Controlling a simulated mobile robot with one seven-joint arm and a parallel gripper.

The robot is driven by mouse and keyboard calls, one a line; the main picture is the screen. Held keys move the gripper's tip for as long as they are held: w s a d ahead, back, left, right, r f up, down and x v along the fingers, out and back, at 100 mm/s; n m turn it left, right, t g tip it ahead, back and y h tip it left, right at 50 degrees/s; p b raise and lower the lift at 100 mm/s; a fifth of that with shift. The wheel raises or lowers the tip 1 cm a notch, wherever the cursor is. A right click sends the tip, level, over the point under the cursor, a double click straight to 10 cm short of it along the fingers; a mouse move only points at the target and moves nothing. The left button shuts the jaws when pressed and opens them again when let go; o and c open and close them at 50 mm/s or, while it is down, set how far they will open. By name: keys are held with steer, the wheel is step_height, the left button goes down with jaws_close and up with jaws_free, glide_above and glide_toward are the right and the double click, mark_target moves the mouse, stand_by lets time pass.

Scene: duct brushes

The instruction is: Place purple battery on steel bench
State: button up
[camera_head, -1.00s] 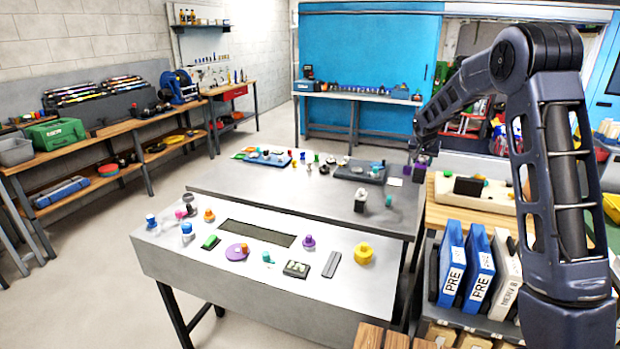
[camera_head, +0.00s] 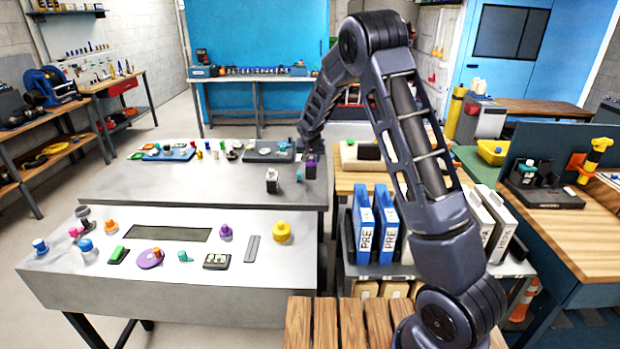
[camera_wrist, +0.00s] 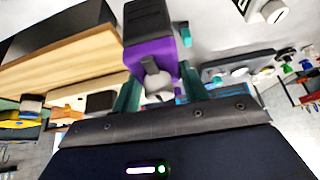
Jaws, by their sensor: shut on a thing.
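The purple battery (camera_wrist: 150,52), a purple block with a black end, is between the teal fingers of my gripper (camera_wrist: 158,82) in the wrist view. In the head view the battery (camera_head: 311,168) shows small, over or near the right end of the rear grey metal bench (camera_head: 220,190). I cannot tell whether it touches the top. My gripper (camera_head: 305,152) there is small and partly hidden by my arm. A paler metal bench (camera_head: 270,285) stands in front. I cannot tell which of the two is the steel bench.
A white-and-black block (camera_head: 272,182) stands near the battery, and a dark tray (camera_head: 267,151) lies behind. The rear bench's front left is clear. The front bench holds several knobs and a yellow piece (camera_head: 282,231). Blue binders (camera_head: 362,228) stand to the right.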

mark_target(311, 177)
steer(key=shift+f, duration=4.8)
steer(key=shift+f, duration=0.1)
steer(key=o, duration=1.4)
